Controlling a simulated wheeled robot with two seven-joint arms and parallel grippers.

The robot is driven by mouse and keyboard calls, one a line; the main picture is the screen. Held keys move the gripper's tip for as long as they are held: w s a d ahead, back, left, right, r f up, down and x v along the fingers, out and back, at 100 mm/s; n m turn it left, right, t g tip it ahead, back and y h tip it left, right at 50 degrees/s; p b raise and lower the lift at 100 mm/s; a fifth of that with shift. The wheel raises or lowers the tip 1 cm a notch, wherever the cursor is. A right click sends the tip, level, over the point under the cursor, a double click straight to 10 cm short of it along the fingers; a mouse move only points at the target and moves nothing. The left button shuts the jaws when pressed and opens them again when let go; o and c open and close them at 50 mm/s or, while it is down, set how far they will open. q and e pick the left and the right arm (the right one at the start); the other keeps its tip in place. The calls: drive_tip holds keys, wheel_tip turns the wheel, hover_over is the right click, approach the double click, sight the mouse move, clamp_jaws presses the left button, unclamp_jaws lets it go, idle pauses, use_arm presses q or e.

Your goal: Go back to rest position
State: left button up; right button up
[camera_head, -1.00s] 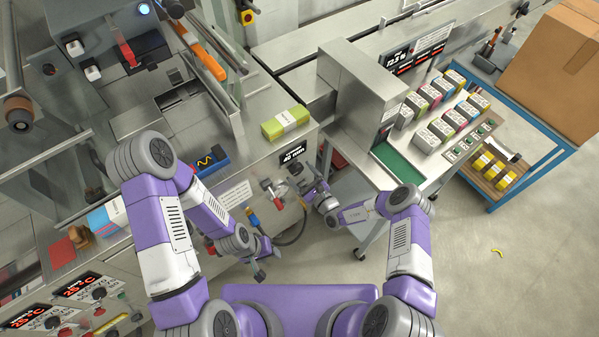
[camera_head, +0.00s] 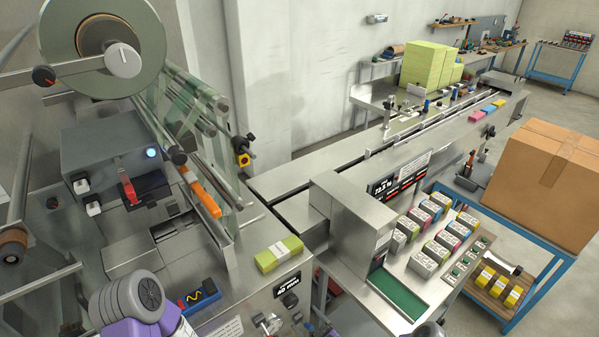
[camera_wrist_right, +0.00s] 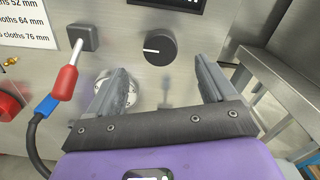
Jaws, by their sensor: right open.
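My right gripper (camera_wrist_right: 164,72) is open in the right wrist view, with nothing between its fingers. It faces a steel panel with a black knob (camera_wrist_right: 160,47) just beyond the fingertips; I cannot tell whether they touch. In the head view only a small part of the right gripper (camera_head: 300,319) shows at the bottom edge, by the machine's front panel. My left arm's purple and grey links show at the bottom left of the head view; the left gripper is out of frame.
A red-tipped toggle switch (camera_wrist_right: 67,80) is close left of the right gripper. A yellow-green wrapped pack (camera_head: 279,254) lies on the machine bed. Several packs stand on the steel table at right, beside a green mat (camera_head: 397,291). A cardboard box (camera_head: 548,180) stands at far right.

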drive_tip(key=s+a+f+n+g+y+b, duration=0.15)
drive_tip(key=s+a+n+g, duration=0.25)
drive_tip(key=s+n+g, duration=0.4)
drive_tip(key=s+a+f+n+g+y+b, duration=0.1)
drive_tip(key=s+a+n+g+y, duration=0.15)
drive_tip(key=s+g, duration=0.65)
drive_tip(key=s+d+f+n+g+h+b, duration=0.1)
drive_tip(key=s+d+f+n+h, duration=0.15)
drive_tip(key=s, duration=0.25)
drive_tip(key=s+d+f+n+h+b, duration=0.1)
drive_tip(key=s+d+n+h, duration=0.2)
drive_tip(key=s+n+h, duration=0.15)
drive_tip(key=w+d+r+n+t+h+b, duration=0.1)
drive_tip(key=w+d+n+t+h+b, duration=0.1)
drive_tip(key=d+n+t+h, duration=0.1)
drive_tip(key=d+n+t, duration=0.1)
drive_tip(key=d+n, duration=0.1)
drive_tip(key=d, duration=0.1)
drive_tip(key=shift+d+r, duration=0.15)
drive_tip(key=shift+r, duration=0.15)
